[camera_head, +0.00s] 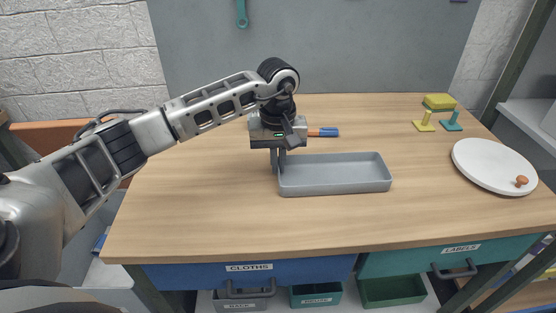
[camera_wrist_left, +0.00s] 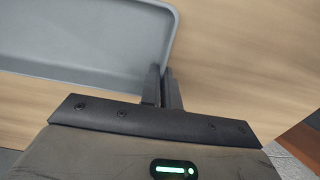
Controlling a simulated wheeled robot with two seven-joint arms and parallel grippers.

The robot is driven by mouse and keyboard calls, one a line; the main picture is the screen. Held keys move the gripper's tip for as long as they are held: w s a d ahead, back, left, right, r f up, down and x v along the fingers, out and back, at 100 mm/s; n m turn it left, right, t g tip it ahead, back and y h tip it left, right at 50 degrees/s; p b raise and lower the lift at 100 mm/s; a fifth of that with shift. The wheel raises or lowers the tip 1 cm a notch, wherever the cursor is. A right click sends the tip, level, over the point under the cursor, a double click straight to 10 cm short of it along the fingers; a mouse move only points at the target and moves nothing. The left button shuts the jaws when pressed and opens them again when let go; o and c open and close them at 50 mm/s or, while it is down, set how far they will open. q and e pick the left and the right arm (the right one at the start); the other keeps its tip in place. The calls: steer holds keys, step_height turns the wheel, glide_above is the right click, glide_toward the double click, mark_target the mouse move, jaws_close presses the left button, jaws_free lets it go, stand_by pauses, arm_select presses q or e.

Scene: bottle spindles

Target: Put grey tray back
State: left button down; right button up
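The grey tray (camera_head: 335,175) is a shallow, empty rectangular tray near the middle of the wooden table, and it looks level. My left gripper (camera_head: 278,163) points down at the tray's left end. In the left wrist view its two fingers (camera_wrist_left: 163,88) are close together, one on each side of the tray's rim near a corner, so it looks shut on the tray (camera_wrist_left: 90,40). I cannot tell whether the tray touches the table. My right gripper is not in view.
Behind the gripper lies a blue-and-orange item (camera_head: 328,132). At right are a round white board (camera_head: 492,165) with a brown knob, yellow and teal pegs (camera_head: 424,122) and a sponge (camera_head: 439,101). Drawers labelled CLOTHS (camera_head: 250,274) and LABELS (camera_head: 460,254) are below. The table's left part is clear.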

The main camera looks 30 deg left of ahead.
arm_select(q)
steer(key=c, duration=1.7)
jaws_free()
steer(key=shift+o, duration=0.3)
steer(key=shift+r, duration=0.1)
step_height(320, 180, up, 12)
steer(key=shift+b, duration=0.3)
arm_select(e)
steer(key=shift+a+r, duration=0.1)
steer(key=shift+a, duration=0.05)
arm_select(q)
steer(key=shift+s, duration=0.1)
